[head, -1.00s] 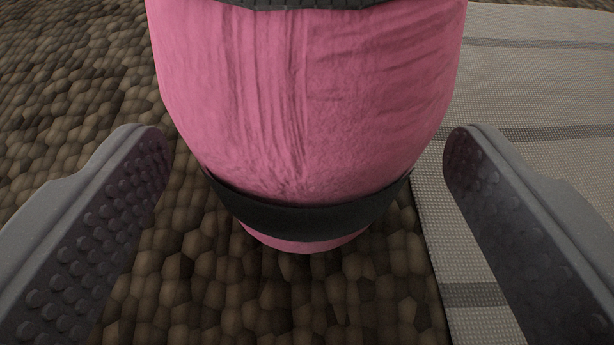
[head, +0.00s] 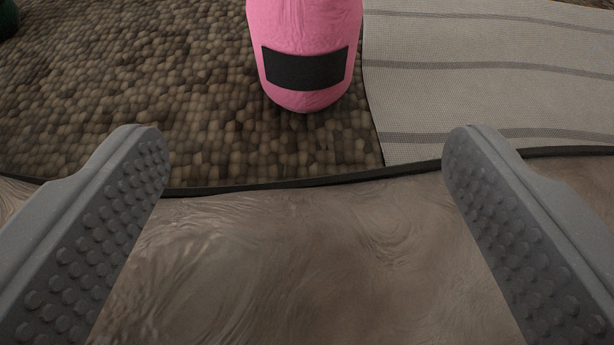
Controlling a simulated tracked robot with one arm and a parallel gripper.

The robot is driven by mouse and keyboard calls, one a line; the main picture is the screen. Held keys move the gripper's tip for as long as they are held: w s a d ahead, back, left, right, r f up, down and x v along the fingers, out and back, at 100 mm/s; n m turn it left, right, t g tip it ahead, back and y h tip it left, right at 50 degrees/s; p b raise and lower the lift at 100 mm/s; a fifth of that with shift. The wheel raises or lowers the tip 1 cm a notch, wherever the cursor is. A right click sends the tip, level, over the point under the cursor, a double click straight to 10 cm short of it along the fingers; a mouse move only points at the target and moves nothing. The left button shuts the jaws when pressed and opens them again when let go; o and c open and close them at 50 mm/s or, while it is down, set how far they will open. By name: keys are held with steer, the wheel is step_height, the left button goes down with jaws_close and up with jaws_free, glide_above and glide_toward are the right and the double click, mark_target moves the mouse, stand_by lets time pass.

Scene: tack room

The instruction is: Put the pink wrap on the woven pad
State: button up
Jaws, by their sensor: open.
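The pink wrap (head: 303,25), with a black patch on its front, appears to stand upright at the top centre of the head view. Its upper part is cut off by the frame. Its visible lower end shows against the brown pebbled surface, close beside the left edge of the woven pad (head: 480,85), which is light grey with darker stripes. I cannot tell whether the wrap touches the pad. My gripper (head: 307,140) is open and empty, with its fingers wide apart. It is on the near side of the wrap, clear of it.
The brown pebbled surface (head: 130,100) spreads left of the pad. A dark edge (head: 270,186) borders it, with a bare brown, grained surface (head: 290,270) nearer me. A dark green thing (head: 8,18) is partly visible at the top left corner.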

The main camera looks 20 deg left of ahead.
steer(key=shift+s+d+r, duration=0.15)
steer(key=shift+s, duration=0.35)
steer(key=s+d+r+m+t+h, duration=0.1)
steer(key=d+r+m+h, duration=0.15)
steer(key=r, duration=0.75)
steer(key=d+r+m+h, duration=0.1)
steer(key=d+r+h, duration=0.25)
steer(key=r, duration=0.55)
steer(key=s+a+r+y, duration=0.1)
steer(key=s+a+r, duration=0.5)
steer(key=r, duration=0.3)
steer(key=s+a+r+t, duration=0.1)
steer(key=s+a+r, duration=0.5)
steer(key=r, duration=0.3)
steer(key=shift+s+a+r+y, duration=0.35)
steer(key=shift+s+a+y, duration=0.05)
steer(key=shift+a, duration=0.45)
